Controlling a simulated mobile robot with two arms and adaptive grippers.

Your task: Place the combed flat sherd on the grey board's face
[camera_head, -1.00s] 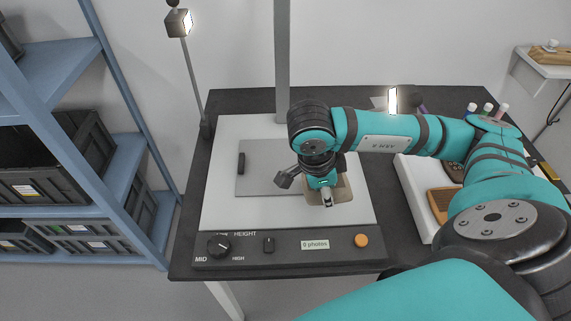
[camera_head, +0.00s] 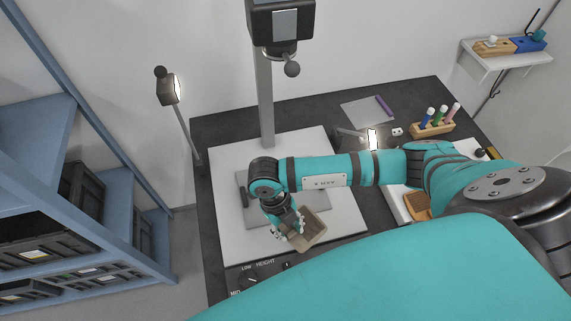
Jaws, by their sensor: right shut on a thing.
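The combed flat sherd (camera_head: 311,232) is a tan-brown piece held tilted in my right gripper (camera_head: 292,228). The gripper is shut on its left edge. Sherd and gripper are over the lower right part of the grey board (camera_head: 258,213), a flat darker grey rectangle on the pale copy-stand base. My wrist and forearm hide much of the board's upper right. From this view I cannot tell how high the sherd is above the board or whether they touch. My left gripper is not in view.
The white stand base (camera_head: 229,245) surrounds the board, with a column and camera head (camera_head: 281,25) above. A lamp (camera_head: 169,88) stands at left. A wooden pen block (camera_head: 432,129) is at the back right. Blue shelving with black crates (camera_head: 85,190) is at far left.

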